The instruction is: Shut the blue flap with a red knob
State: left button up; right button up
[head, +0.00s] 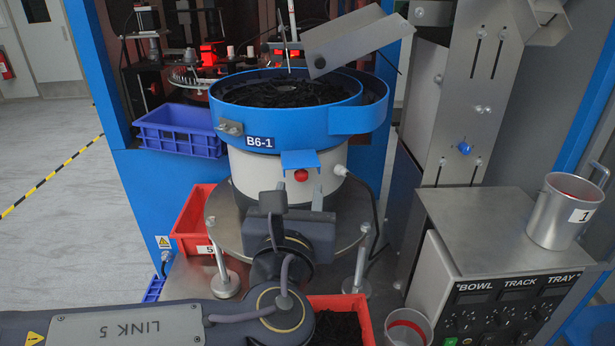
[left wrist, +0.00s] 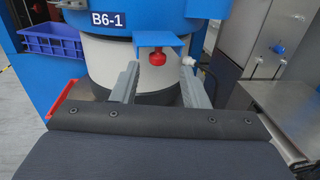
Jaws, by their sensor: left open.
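The blue flap (head: 300,160) juts out from the front of the bowl feeder, under the B6-1 label, standing out from the white base. Its red knob (head: 301,175) hangs just below it. In the left wrist view the flap (left wrist: 160,41) and the knob (left wrist: 157,57) show straight ahead. My right gripper is not in view.
The blue bowl (head: 235,118) full of dark parts has a metal chute above it. A blue bin (head: 180,145) and red bins (head: 190,228) stand around the feeder. A metal control box (head: 495,245) with a cup (head: 566,200) on it stands at right. Metal posts flank the round plate.

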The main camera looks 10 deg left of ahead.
aim_at(301, 176)
pick_arm(q)
jog(key=w, duration=0.7)
jog(key=shift+a, duration=0.35)
jog(key=shift+s, duration=0.1)
grip_shut()
